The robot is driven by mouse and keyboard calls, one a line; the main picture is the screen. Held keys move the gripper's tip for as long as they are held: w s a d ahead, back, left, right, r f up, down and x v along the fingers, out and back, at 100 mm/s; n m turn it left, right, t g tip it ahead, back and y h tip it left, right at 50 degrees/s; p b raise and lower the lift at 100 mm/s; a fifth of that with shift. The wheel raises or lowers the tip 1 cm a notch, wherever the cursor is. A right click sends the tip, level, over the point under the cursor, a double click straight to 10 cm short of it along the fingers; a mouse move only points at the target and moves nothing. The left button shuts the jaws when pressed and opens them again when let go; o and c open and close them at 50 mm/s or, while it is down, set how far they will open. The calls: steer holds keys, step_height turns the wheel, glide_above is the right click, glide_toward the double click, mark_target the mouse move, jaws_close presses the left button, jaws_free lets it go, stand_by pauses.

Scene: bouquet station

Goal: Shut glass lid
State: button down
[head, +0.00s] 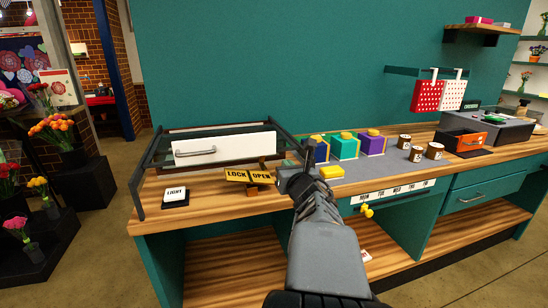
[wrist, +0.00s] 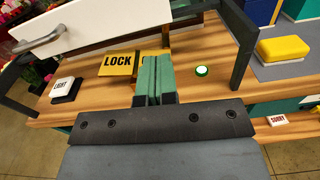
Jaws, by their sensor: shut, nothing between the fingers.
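A dark-framed unit (head: 142,190) stands at the left end of the counter. A white panel with a grey bar handle (head: 222,149) lies between its side bars; it also shows at the top of the wrist view (wrist: 110,22). I cannot clearly make out the glass of the lid or how far it is open. A yellow LOCK/OPEN sign (head: 248,175) sits in front of the panel. My gripper (head: 290,176) is near the unit's right front. In the wrist view my green fingertips (wrist: 153,78) are together and empty, covering much of the word OPEN.
A LIGHT switch (head: 175,197) is at the left front. A yellow block (head: 331,172) and blue, green and purple boxes (head: 345,147) are to the right. A round green-rimmed button (wrist: 201,71) is right of my fingers. Cups (head: 416,153) stand farther right.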

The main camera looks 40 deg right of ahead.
mark_target(272, 146)
steer(key=shift+n, duration=0.4)
steer(key=p+x, duration=0.2)
steer(key=x, duration=1.1)
steer(key=shift+w+d+r, duration=0.1)
steer(key=shift+w+d, duration=0.2)
